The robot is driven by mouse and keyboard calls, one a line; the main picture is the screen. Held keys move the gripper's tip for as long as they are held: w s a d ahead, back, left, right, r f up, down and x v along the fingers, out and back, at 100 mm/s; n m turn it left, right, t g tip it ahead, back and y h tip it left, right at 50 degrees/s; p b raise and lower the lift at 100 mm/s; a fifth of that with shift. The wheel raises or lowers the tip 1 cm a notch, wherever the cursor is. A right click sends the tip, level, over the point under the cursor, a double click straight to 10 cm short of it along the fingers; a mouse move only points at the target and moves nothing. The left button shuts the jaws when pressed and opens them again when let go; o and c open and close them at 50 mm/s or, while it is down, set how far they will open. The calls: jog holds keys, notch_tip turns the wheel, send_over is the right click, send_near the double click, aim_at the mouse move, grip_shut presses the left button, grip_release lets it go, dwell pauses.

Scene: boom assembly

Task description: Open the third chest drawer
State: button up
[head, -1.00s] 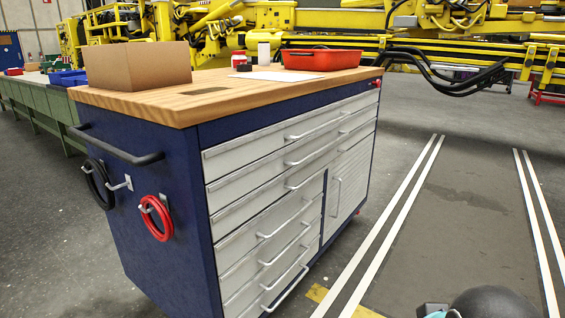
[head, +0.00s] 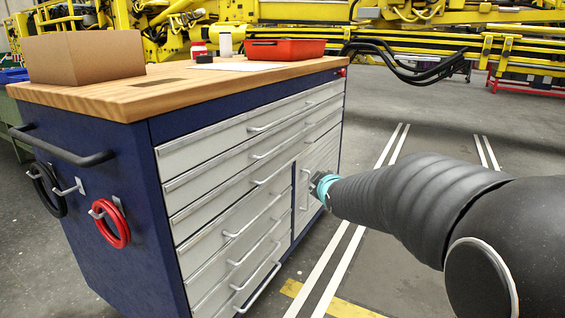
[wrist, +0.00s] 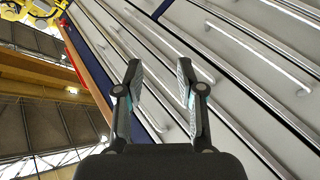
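The chest (head: 130,190) is a blue cabinet with pale drawer fronts and silver bar handles. Its third drawer (head: 215,205) is the lowest of the three full-width drawers and looks shut. That drawer's handle (head: 268,177) is unobstructed in the head view. My gripper (head: 322,186) is in front of the chest's right part, near the cupboard door's upright handle, to the right of the third drawer's handle. In the wrist view my gripper (wrist: 160,82) is open and empty. Drawer fronts and several bar handles show slanted behind the fingers; I cannot tell which handle belongs to which drawer.
A cardboard box (head: 85,58), a red tray (head: 285,49) and small bottles stand on the wooden top (head: 120,98). Red and black cable coils hang on the left side. Below are narrow drawers and a cupboard door (head: 318,170). The floor in front is clear.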

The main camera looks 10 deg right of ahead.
jog(key=w+f+n+t+y, duration=0.1)
jog(key=w+f+n+t, duration=0.25)
jog(key=w, duration=0.65)
jog(key=n+t+y+b, duration=0.1)
jog(key=n+t+y, duration=0.1)
jog(key=n, duration=0.3)
send_near(294, 158)
jog(key=w, duration=0.3)
jog(key=w+p, duration=0.1)
jog(key=w, duration=0.3)
jog(key=w+a+p, duration=0.1)
jog(key=w, duration=0.2)
jog(key=shift+w+a+r, duration=0.1)
jog(key=shift+w+r, duration=0.05)
jog(key=shift+r, duration=0.15)
grip_shut()
